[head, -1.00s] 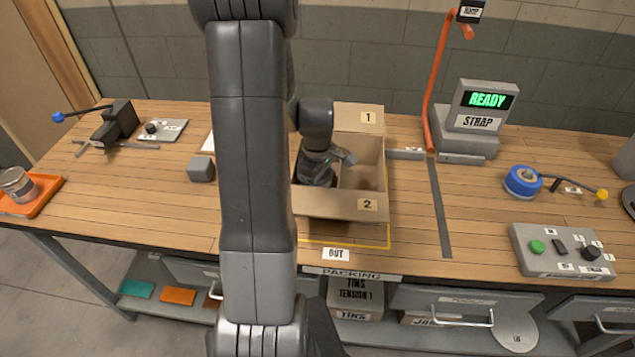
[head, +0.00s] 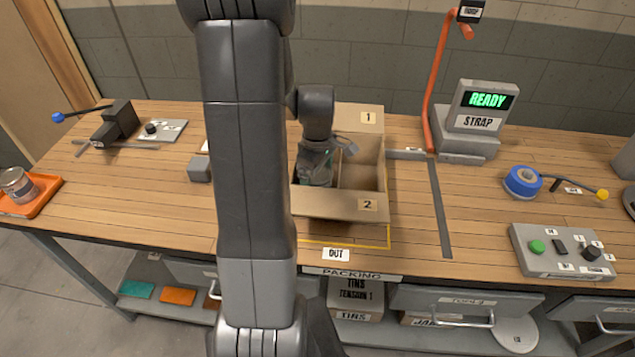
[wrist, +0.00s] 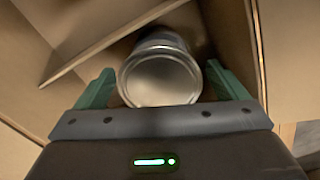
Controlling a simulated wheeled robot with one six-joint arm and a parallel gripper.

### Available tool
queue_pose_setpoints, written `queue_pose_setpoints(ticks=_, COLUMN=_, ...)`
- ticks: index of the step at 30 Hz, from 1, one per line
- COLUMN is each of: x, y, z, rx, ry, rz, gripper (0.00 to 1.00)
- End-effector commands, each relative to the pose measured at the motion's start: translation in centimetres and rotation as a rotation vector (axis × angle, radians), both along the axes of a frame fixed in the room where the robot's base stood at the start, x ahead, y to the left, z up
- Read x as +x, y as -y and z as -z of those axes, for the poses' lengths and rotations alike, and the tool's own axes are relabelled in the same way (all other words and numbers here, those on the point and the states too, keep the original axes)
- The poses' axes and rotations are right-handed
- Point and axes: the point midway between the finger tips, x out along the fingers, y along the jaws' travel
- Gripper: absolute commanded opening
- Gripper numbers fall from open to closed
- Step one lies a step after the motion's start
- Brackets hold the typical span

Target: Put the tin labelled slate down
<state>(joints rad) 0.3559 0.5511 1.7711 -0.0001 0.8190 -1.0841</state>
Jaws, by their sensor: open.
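A metal tin (wrist: 160,75) with a pale lid stands inside the open cardboard box (head: 335,206), in front of a cardboard divider (wrist: 105,40). My gripper (wrist: 158,90) is open, with one green finger on each side of the tin and a gap visible beside it. In the head view my gripper (head: 315,172) reaches down into the left part of the box, and the tin there is hidden behind it. No label on this tin can be read. Another tin (head: 17,184) stands on the orange tray (head: 42,200) at the far left.
The box flaps marked 1 (head: 368,118) and 2 (head: 367,204) are open. An orange strap post (head: 434,90) and a READY display (head: 487,100) stand to the right.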

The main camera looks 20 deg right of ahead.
Motion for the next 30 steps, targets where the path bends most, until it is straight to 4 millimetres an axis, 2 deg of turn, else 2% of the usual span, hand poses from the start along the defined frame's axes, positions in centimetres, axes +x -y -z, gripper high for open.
queue_pose_setpoints(ticks=6, x=0.1, y=0.0, z=-4.8, rx=-0.002, ry=0.006, rz=0.000, gripper=0.93)
queue_pose_setpoints(ticks=12, x=0.1, y=0.0, z=-7.9, rx=-0.001, ry=0.002, rz=0.000, gripper=0.93)
queue_pose_setpoints(ticks=18, x=0.0, y=0.0, z=-9.1, rx=0.000, ry=0.000, rz=0.000, gripper=0.93)
queue_pose_setpoints(ticks=30, x=0.0, y=0.0, z=-9.1, rx=0.000, ry=0.000, rz=0.000, gripper=0.93)
